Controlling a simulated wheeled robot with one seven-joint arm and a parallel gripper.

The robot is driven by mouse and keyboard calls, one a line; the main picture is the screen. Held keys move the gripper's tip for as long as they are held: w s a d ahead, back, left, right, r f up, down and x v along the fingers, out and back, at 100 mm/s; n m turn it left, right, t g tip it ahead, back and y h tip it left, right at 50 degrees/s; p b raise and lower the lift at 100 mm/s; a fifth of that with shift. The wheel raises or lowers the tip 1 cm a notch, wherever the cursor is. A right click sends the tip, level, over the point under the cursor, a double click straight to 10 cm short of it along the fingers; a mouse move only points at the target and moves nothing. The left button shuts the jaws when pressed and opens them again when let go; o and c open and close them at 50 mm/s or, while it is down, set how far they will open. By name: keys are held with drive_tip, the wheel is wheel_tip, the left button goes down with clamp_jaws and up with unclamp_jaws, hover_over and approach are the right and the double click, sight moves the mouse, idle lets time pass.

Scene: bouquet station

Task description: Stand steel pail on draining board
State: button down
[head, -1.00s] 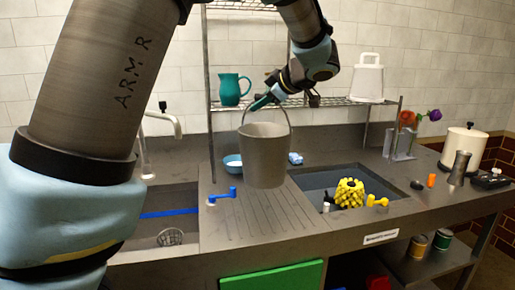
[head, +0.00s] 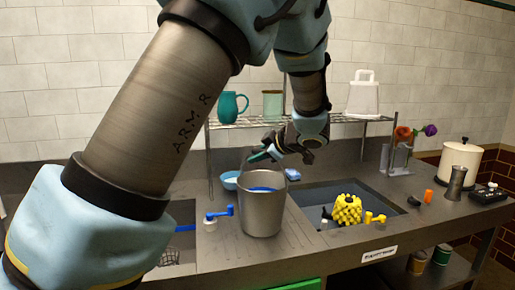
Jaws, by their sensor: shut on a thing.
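The grey steel pail (head: 263,212) is upright over the grooved draining board (head: 221,243), between the two sinks. Its base appears at or very near the board; I cannot tell for sure whether it touches. Something blue shows inside its mouth. My gripper (head: 264,157) is just above the far rim, shut on the pail's handle, which is mostly hidden by the gripper.
A blue crank-like handle (head: 217,214) is close to the pail's left. A blue bowl (head: 230,180) and a blue sponge (head: 292,174) are behind. The right sink (head: 315,196) holds a yellow knobbly thing (head: 347,210). A wire shelf (head: 340,118) stands above.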

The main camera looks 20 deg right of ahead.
drive_tip(key=shift+r, duration=0.1)
drive_tip(key=c, duration=0.7)
unclamp_jaws()
drive_tip(key=b+v, duration=0.2)
drive_tip(key=v, duration=1)
drive_tip(key=w+a+h, duration=0.1)
drive_tip(key=w, duration=0.2)
drive_tip(key=w+a+m+t, duration=0.1)
drive_tip(key=w+a, duration=0.1)
drive_tip(key=w, duration=0.1)
drive_tip(key=w+a+m+h, duration=0.1)
drive_tip(key=w, duration=0.2)
drive_tip(key=shift+w+a+t+h, duration=0.2)
drive_tip(key=shift+w+t+h, duration=0.1)
drive_tip(key=shift+w+t, duration=0.1)
drive_tip(key=w+a+f+m+h, duration=0.2)
drive_tip(key=w+a+m+h, duration=0.1)
drive_tip(key=w+a, duration=0.1)
drive_tip(key=s+a+f+m+g, duration=0.3)
drive_tip(key=a+f, duration=0.2)
drive_tip(key=a, duration=0.2)
drive_tip(key=s+a+f+m+g, duration=0.2)
drive_tip(key=s+a+f+g, duration=0.15)
drive_tip(key=a+f, duration=0.3)
drive_tip(key=s+a+f+m+g+y, duration=0.1)
drive_tip(key=s+a+f+g, duration=0.4)
drive_tip(key=s+a, duration=0.8)
drive_tip(key=shift+s+a+f+m+y, duration=0.2)
drive_tip(key=shift+a+f+m+y, duration=0.15)
drive_tip(key=shift+m, duration=0.25)
